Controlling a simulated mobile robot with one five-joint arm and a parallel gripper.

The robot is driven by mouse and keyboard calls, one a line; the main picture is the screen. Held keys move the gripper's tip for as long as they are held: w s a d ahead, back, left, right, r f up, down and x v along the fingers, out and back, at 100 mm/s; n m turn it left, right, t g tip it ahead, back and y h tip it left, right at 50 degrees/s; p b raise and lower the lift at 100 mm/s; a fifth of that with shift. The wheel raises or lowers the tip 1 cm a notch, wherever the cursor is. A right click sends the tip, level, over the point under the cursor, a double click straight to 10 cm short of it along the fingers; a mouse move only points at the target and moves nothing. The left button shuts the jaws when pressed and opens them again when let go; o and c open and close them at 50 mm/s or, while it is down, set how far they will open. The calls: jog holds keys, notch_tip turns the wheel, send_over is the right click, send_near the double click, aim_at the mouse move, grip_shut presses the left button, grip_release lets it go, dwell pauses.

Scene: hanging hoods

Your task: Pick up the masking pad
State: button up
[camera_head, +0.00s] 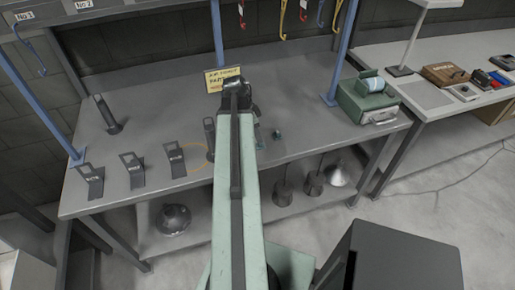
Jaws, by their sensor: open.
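My arm reaches forward over the grey workbench (330,128), and my gripper (237,88) is at its dark far end, in front of a small yellow sign. My gripper is open, and I see nothing held in it; its fingers are hard to make out. No object shows clearly as the masking pad. My arm hides part of the bench's middle.
Several dark labelled stands (132,170) line the bench's front left. A thin orange ring (197,157) lies near them. A green machine (368,102) stands at the right end. Blue posts (343,50) rise from the bench. Metal hoods (174,218) sit below.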

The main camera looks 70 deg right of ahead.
jog(key=b+x, duration=0.5)
jog(key=shift+a+f, duration=0.1)
jog(key=shift+f, duration=0.1)
jog(key=shift+r, duration=0.2)
grip_shut()
